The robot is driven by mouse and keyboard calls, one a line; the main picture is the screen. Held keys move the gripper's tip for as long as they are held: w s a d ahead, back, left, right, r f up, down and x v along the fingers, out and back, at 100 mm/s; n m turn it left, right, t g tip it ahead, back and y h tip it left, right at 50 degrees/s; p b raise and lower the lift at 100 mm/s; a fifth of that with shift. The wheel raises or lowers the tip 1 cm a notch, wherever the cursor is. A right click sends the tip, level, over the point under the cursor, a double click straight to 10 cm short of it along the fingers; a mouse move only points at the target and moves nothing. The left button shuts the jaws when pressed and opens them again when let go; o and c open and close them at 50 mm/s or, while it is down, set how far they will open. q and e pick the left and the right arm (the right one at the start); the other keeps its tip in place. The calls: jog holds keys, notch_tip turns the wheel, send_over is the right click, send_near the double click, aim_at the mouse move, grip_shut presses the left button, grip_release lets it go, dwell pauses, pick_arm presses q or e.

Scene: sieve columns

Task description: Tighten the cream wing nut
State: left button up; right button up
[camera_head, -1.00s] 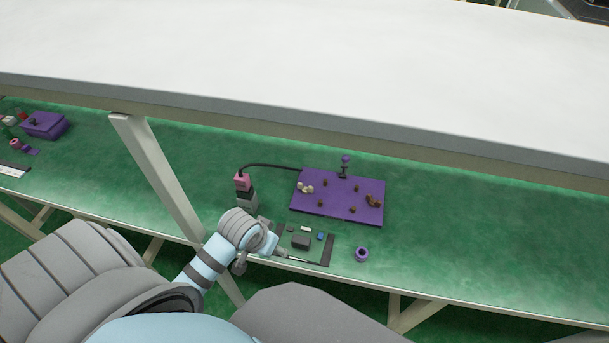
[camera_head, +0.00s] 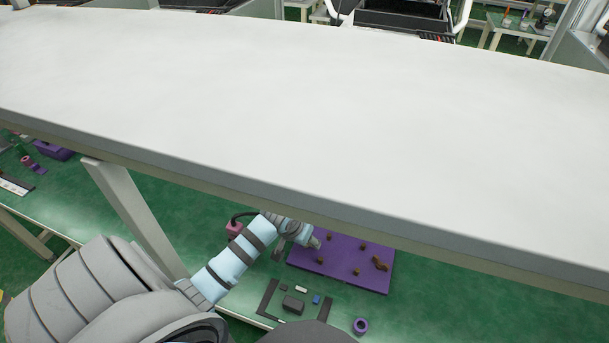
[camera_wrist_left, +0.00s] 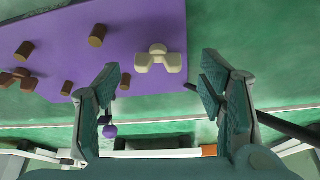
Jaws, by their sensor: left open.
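The cream wing nut (camera_wrist_left: 158,60) sits at the edge of the purple board (camera_wrist_left: 130,30) in the left wrist view. Its two wings spread left and right of a round hub. My left gripper (camera_wrist_left: 160,76) is open, with a fingertip to each side of the nut and a gap on both sides; no contact shows. In the head view my left gripper (camera_head: 308,240) is over the left part of the purple board (camera_head: 345,274), and the arm hides the cream nut. My right gripper is not in view.
A white shelf (camera_head: 330,120) overhangs the green bench. Brown pegs (camera_wrist_left: 97,36) and a brown wing nut (camera_head: 381,264) are on the board. A black cable (camera_wrist_left: 285,122) runs beside the right finger. A tray with small parts (camera_head: 293,304) and a purple ring (camera_head: 360,326) lie in front.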

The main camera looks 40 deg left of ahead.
pick_arm(q)
jog(key=x, duration=0.3)
jog(key=shift+w+r, duration=0.1)
jog(key=shift+w, duration=0.15)
jog(key=shift+s+d+r, duration=0.1)
jog(key=shift+s+r, duration=0.05)
jog(key=shift+s, duration=0.1)
jog(key=shift+c, duration=1.1)
jog(key=c, duration=0.9)
jog(key=shift+c, duration=0.2)
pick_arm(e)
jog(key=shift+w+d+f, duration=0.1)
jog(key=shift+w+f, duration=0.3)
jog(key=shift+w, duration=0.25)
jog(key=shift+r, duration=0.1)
